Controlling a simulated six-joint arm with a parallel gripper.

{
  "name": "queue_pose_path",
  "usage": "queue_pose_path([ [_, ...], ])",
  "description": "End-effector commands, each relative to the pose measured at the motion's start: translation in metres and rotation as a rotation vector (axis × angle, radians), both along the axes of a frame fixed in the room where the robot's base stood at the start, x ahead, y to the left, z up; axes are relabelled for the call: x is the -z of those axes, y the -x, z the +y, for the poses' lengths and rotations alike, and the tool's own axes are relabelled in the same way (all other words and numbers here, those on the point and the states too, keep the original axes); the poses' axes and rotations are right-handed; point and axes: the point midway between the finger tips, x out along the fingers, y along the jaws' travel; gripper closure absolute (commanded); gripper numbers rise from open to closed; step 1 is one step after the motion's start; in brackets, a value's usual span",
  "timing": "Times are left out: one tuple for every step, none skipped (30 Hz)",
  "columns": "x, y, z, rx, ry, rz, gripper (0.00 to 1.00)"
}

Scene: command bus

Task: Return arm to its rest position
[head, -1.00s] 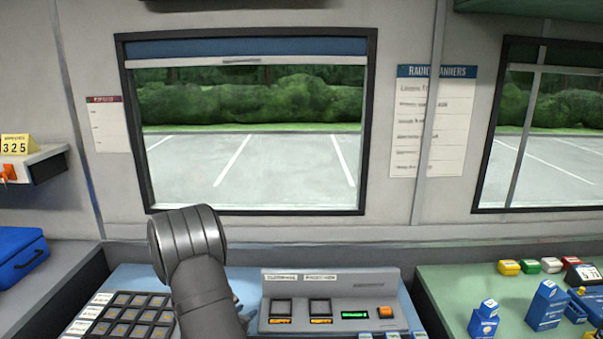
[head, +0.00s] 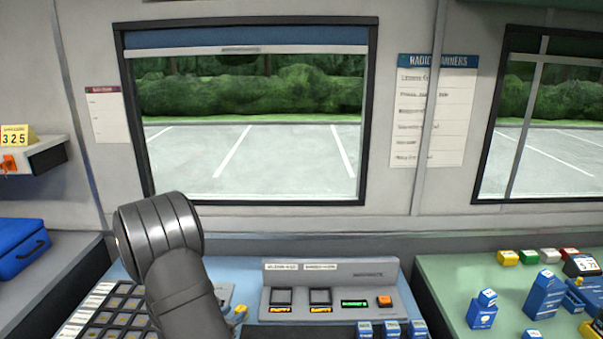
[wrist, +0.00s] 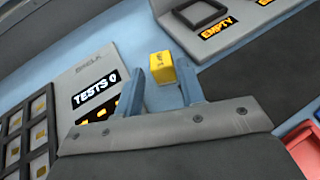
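My arm (head: 170,255) rises in the lower left of the head view, its rounded grey joint in front of the blue desk; my gripper is hidden there. In the wrist view my gripper (wrist: 160,92) shows two blue fingers held apart. A small yellow block (wrist: 161,67) appears between and just beyond the fingertips, narrower than the gap. A yellow piece also shows beside my arm in the head view (head: 240,312). I cannot tell the block's exact distance from the fingers.
A grey console (head: 330,290) with lit displays stands right of my arm. A dark compartment tray (head: 105,312) is at left. A green table (head: 455,285) at right holds blue containers. A blue case (head: 20,248) is far left.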

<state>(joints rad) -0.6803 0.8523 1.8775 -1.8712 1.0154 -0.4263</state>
Motion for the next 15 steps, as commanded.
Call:
queue_pose_path([
  [0.005,-0.009,-0.005,0.004,0.001,0.002,0.64],
  [0.007,-0.015,-0.008,0.004,0.0,0.001,0.64],
  [0.011,-0.021,-0.01,0.004,0.001,0.002,0.64],
  [0.013,-0.026,-0.012,0.004,0.001,0.002,0.64],
  [0.015,-0.032,-0.015,0.004,0.0,0.001,0.64],
  [0.018,-0.038,-0.017,0.004,0.001,0.002,0.64],
  [0.02,-0.043,-0.02,0.004,0.001,0.002,0.64],
  [0.023,-0.048,-0.022,0.004,0.0,0.001,0.64],
  [0.026,-0.055,-0.024,0.003,-0.001,0.002,0.64],
  [0.028,-0.06,-0.026,0.003,0.0,0.001,0.64],
  [0.031,-0.064,-0.028,0.003,0.001,0.001,0.64],
  [0.032,-0.065,-0.028,0.001,0.0,0.001,0.64],
  [0.024,-0.065,-0.027,0.0,-0.002,-0.003,0.64],
  [0.018,-0.065,-0.026,-0.001,-0.003,-0.003,0.64],
  [0.012,-0.065,-0.026,-0.001,-0.002,-0.004,0.64],
])
